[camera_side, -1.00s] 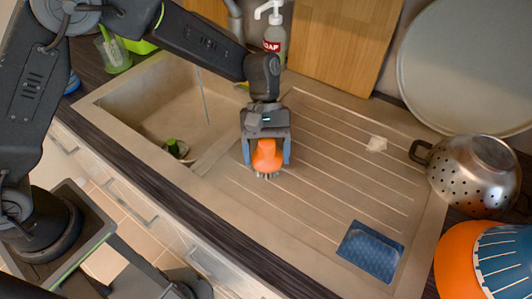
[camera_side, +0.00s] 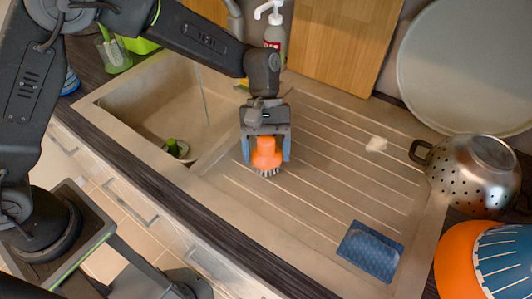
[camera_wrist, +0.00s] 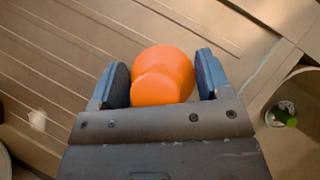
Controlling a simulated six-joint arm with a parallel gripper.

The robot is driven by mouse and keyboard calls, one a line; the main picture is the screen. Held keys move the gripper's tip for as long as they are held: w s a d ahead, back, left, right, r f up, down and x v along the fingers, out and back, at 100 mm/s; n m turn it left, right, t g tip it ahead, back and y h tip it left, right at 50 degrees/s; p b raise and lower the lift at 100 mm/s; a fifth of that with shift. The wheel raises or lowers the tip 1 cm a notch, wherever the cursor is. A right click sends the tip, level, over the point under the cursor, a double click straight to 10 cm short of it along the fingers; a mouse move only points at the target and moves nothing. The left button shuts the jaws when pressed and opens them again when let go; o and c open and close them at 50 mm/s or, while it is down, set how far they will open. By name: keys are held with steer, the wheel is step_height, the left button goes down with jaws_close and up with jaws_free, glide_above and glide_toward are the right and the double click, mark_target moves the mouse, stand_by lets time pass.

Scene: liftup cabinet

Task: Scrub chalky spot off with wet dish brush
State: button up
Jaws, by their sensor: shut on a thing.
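My gripper (camera_side: 266,152) is shut on the orange dish brush (camera_side: 266,154), whose bristles point down over the left part of the drainboard (camera_side: 310,215). In the wrist view the orange brush (camera_wrist: 163,75) sits between my two blue-grey fingers (camera_wrist: 163,80). I cannot tell whether the bristles touch the board. The whitish chalky spot (camera_side: 376,144) is on the drainboard, to the right of the brush and near the colander. It also shows at the left of the wrist view (camera_wrist: 38,120).
The sink basin (camera_side: 150,108) with a running thin water stream (camera_side: 205,95) lies left. A blue cloth (camera_side: 370,251) lies on the drainboard's front right. A steel colander (camera_side: 470,175) stands right. A soap bottle (camera_side: 273,30) and wooden board (camera_side: 345,45) are behind.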

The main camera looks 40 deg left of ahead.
mark_target(268, 143)
steer(key=shift+r, duration=0.1)
steer(key=shift+r, duration=2.45)
steer(key=shift+w, duration=0.1)
steer(key=w+d+n+t, duration=0.4)
steer(key=w+d+n, duration=0.4)
steer(key=w+n, duration=0.1)
steer(key=w+d+n+t+h, duration=0.1)
steer(key=w+d+n+t, duration=0.4)
steer(key=w+d+n, duration=0.4)
steer(key=shift+w+r+t, duration=0.3)
steer(key=shift+w+r, duration=0.15)
steer(key=shift+w, duration=1.2)
steer(key=shift+f, duration=2.85)
